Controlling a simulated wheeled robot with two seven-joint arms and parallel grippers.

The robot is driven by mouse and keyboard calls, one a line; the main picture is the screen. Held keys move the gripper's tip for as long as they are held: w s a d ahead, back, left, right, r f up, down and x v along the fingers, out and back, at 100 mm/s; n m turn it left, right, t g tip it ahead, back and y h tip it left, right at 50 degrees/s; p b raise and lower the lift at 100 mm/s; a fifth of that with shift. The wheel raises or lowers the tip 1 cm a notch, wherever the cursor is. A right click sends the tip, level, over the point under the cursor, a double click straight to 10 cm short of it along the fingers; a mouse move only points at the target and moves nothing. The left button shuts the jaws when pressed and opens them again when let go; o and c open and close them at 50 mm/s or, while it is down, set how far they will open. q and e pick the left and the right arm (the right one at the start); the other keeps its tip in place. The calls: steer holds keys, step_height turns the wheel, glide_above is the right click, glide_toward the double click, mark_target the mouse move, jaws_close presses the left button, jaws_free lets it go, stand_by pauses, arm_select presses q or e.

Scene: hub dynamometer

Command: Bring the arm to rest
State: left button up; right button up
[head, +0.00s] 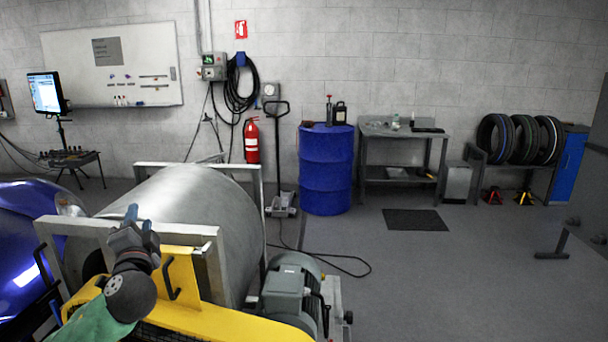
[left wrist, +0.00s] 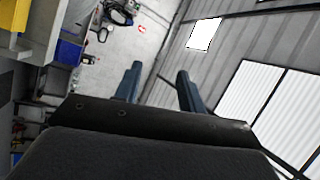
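My left gripper (head: 139,217) is up at the end of my left arm, which comes in from the lower left in the head view. It is in front of the large metal drum (head: 205,215) and its grey frame, beside the yellow guard (head: 183,275). Whether it touches the frame I cannot tell. In the left wrist view its two blue fingers (left wrist: 158,75) stand apart with nothing between them. My right gripper is not in view.
A grey-green motor (head: 290,285) sits right of the drum, and a blue car body (head: 30,220) is at the left. A blue barrel (head: 326,175), a workbench (head: 403,145) and tyres (head: 522,138) stand along the back wall. The floor at centre right is largely clear around a black mat (head: 415,219).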

arm_select(q)
steer(key=s+d+f+n+g+h, duration=0.15)
steer(key=s+f+g, duration=0.25)
steer(key=f, duration=0.6)
steer(key=s+d+f+n+g+h, duration=0.1)
steer(key=s+d+f+n+g, duration=0.15)
steer(key=f, duration=0.65)
steer(key=s+d+f+n+g+h, duration=0.1)
steer(key=s+d+f+g+h, duration=0.25)
steer(key=f, duration=0.65)
steer(key=s+d+f+n+g+h, duration=0.1)
steer(key=s+d+f+g, duration=0.3)
steer(key=s+f, duration=0.6)
steer(key=s+d+f+n+g+h, duration=0.1)
steer(key=s+d+f+g, duration=0.3)
steer(key=s, duration=1.5)
steer(key=d+f+n, duration=0.1)
steer(key=d+f, duration=0.3)
steer(key=f, duration=0.3)
steer(key=shift+d+f, duration=0.25)
steer(key=shift+d, duration=0.05)
